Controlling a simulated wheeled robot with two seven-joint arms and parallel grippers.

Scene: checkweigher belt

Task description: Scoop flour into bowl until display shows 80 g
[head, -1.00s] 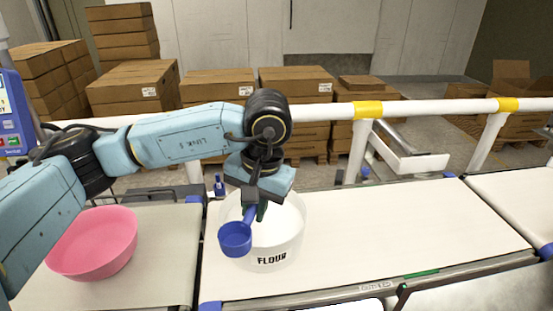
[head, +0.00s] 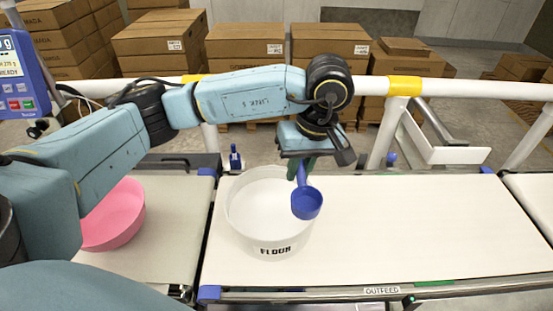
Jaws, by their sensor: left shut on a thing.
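My left gripper (head: 302,170) is shut on the handle of a blue scoop (head: 307,203). The scoop's cup hangs over the right part of the flour tub (head: 275,248), a round whitish container lettered FLOUR. The flour inside looks white and level. The pink bowl (head: 118,222) stands on the left belt, partly hidden by my left arm. The blue display unit (head: 20,75) is at the top left, cut by the frame edge; its digits are too partly shown to read. My right gripper is not in view.
The white outfeed belt (head: 430,220) right of the tub is clear. A white rail (head: 460,90) runs behind the belts. A small blue-capped part (head: 235,157) stands behind the tub. Stacked cardboard boxes (head: 245,45) are farther back.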

